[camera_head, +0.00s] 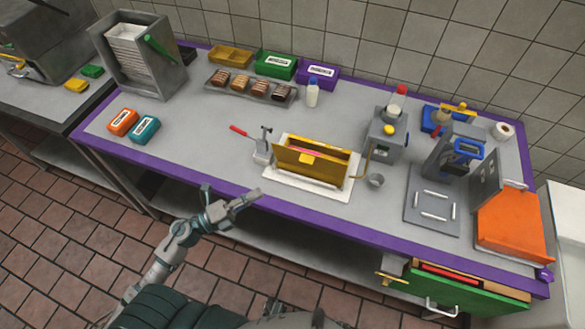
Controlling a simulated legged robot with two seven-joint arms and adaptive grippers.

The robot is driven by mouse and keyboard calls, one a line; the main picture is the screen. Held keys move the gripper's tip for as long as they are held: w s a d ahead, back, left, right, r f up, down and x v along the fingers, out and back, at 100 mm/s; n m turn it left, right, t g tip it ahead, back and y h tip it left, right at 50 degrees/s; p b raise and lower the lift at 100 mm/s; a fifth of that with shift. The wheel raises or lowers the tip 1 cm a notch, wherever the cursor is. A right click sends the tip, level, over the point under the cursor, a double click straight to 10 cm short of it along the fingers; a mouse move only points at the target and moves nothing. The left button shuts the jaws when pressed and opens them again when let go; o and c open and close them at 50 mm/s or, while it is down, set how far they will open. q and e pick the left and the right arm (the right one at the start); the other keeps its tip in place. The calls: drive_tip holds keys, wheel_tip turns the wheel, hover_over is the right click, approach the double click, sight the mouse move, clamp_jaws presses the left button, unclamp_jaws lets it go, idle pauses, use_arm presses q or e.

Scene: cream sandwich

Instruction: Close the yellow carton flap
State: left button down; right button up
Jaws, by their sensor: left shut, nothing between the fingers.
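The yellow carton (312,165) stands on a white board (283,178) near the front edge of the table. A yellow panel (297,163) with a brighter yellow tab faces the front; I cannot tell whether this is the flap or the front wall. My left gripper (252,195) is shut and empty over the table's front edge. It is to the left of and nearer than the carton, apart from it. My right gripper is not in view.
Coloured boxes and a tray (236,97) are behind. The table's left middle is clear.

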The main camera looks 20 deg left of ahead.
use_arm(q)
drive_tip(key=w+d+r+m+p, duration=0.1)
drive_tip(key=w+d+r+p, duration=0.1)
drive_tip(key=w+d, duration=0.7)
drive_tip(key=shift+w+r+g+h+p, duration=0.3)
drive_tip(key=shift+w+r+g+p, duration=0.1)
drive_tip(key=shift+w+p, duration=0.15)
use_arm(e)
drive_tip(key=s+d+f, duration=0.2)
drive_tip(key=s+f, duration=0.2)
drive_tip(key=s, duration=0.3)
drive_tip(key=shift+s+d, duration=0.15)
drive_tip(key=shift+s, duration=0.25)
